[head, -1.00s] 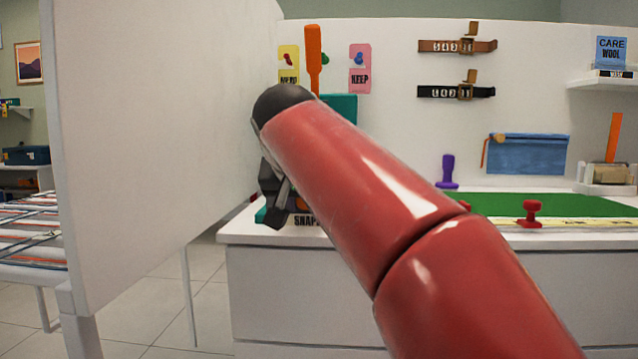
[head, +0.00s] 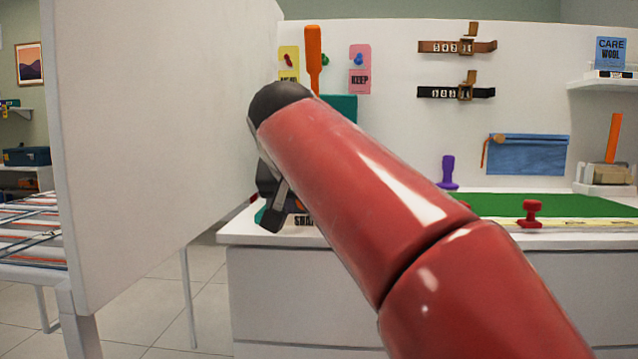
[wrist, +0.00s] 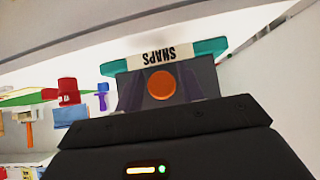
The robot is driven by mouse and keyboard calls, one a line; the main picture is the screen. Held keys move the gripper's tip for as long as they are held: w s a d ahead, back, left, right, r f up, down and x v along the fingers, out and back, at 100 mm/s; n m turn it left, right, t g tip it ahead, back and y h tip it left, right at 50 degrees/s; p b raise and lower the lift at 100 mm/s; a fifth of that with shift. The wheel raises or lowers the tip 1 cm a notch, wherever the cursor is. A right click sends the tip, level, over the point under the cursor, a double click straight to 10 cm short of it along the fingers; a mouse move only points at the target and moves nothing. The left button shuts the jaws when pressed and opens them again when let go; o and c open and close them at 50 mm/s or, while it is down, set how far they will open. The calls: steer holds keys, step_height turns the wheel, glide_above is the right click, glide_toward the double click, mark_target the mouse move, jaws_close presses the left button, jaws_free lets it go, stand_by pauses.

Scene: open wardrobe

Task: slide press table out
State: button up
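I take the press table to be the green-topped surface (head: 570,206) on the white counter in the head view, but I cannot be sure. A red knob (head: 530,213) stands at its front edge, and my red arm covers its left part. My gripper (head: 272,220) hangs at the counter's left end, in front of the teal SNAPS box (head: 304,219), away from the red knob. In the wrist view the SNAPS box (wrist: 205,50) is upside down just beyond my gripper, with an orange disc (wrist: 161,83) below its label.
A large white panel (head: 160,150) stands close to the left of my gripper. A purple-handled tool (head: 447,172) stands behind the green surface. Belts (head: 457,47) and a blue pouch (head: 527,154) hang on the back wall. Tiled floor shows below the panel.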

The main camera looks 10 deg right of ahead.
steer(key=shift+o, duration=1.2)
steer(key=shift+s, duration=0.15)
steer(key=shift+s+a, duration=0.1)
steer(key=shift+s, duration=0.3)
steer(key=shift+a, duration=0.1)
steer(key=shift+o, duration=0.3)
steer(key=shift+o, duration=0.7)
